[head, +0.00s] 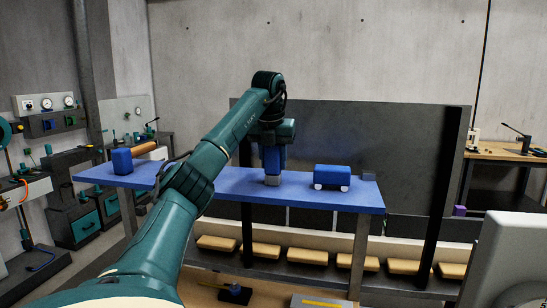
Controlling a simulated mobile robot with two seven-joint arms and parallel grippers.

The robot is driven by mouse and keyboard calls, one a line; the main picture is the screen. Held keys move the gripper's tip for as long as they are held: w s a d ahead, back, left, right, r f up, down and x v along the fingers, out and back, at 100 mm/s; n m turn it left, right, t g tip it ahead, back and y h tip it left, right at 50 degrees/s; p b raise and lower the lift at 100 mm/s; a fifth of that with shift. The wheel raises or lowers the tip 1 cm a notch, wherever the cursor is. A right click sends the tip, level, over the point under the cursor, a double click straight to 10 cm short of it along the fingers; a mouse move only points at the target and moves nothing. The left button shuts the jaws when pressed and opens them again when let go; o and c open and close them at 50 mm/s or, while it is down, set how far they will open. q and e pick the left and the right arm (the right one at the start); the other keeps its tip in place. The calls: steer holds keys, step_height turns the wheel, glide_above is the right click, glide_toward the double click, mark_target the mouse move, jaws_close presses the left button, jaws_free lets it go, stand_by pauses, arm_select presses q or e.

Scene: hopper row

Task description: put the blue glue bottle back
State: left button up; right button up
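My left gripper (272,178) points straight down over the middle of the blue bench top (225,184), at the end of my teal arm. Under its wrist is a narrow blue upright shape (273,158) with a grey lower end close to or touching the bench top. I cannot tell whether this is the blue glue bottle or part of the gripper, nor whether the fingers are open or shut. No other thing in view is clearly a glue bottle. My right gripper is not in view.
A blue block-like thing with white feet (332,176) stands right of my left gripper. A blue block (122,161) and an orange-brown roll (144,148) are at the bench's left end. A dark panel (365,140) rises behind. Several tan bins (307,256) line the lower shelf.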

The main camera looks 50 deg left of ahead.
arm_select(q)
steer(key=o, duration=0.4)
steer(key=shift+o, duration=0.2)
steer(key=v, duration=1.2)
steer(key=shift+r, duration=0.35)
